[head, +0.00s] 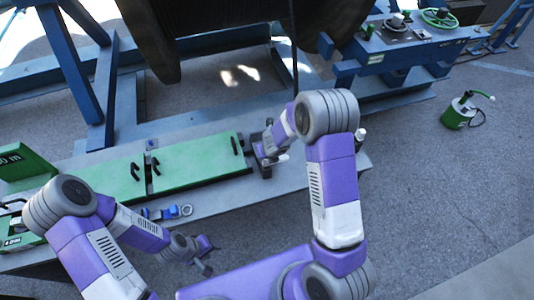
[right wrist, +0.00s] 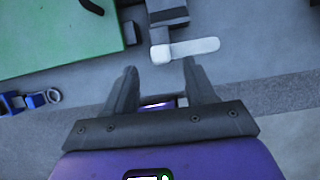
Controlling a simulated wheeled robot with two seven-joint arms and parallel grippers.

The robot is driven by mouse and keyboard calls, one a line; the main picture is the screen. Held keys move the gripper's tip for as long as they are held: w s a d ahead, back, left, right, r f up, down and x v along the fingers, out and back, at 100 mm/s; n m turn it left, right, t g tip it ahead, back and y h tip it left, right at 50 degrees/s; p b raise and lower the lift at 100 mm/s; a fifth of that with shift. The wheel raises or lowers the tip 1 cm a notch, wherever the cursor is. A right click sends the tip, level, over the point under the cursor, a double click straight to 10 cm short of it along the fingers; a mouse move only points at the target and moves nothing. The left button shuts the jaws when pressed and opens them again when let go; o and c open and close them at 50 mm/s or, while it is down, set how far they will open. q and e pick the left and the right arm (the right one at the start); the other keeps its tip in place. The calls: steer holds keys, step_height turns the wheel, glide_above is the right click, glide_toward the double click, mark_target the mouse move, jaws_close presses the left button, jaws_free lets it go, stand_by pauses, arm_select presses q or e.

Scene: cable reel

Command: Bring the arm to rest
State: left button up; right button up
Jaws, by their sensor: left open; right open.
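My left arm comes in from the left in the head view. Its gripper (head: 206,257) is open and empty, low in front of the bench's near edge. My right arm reaches over the bench, and its gripper (head: 268,158) is beside the right end of the green panels, partly hidden by its own arm. In the right wrist view the right gripper (right wrist: 160,78) is open, with nothing between its fingers.
A grey bench (head: 225,199) carries green panels (head: 200,160), a blue strap piece with a ring (head: 165,212) and a green box (head: 25,168). A large reel (head: 230,20) in a blue frame stands behind. A green can (head: 459,113) stands on open floor at right.

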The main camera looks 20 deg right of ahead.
steer(key=shift+s+r, duration=0.15)
steer(key=shift+r, duration=0.15)
steer(key=shift+f, duration=0.1)
steer(key=s+a+f+n+g+b, duration=0.2)
steer(key=s+f+n+b, duration=0.75)
steer(key=f+n, duration=0.6)
steer(key=s+a+f+n+g+y+b, duration=0.1)
steer(key=s+a+f+n+y+b, duration=0.1)
steer(key=s+n, duration=0.5)
steer(key=s+a+f+n+g+y+b, duration=0.1)
steer(key=s+a+f+n+b, duration=0.3)
steer(key=n, duration=0.7)
steer(key=s+a+f+y, duration=0.1)
steer(key=s+a+f, duration=0.1)
steer(key=s+f, duration=0.1)
steer(key=shift+s+a+f+y, duration=0.15)
steer(key=shift+s+a+y, duration=0.05)
steer(key=shift+y, duration=0.1)
steer(key=shift+n, duration=0.35)
steer(key=shift+c, duration=0.3)
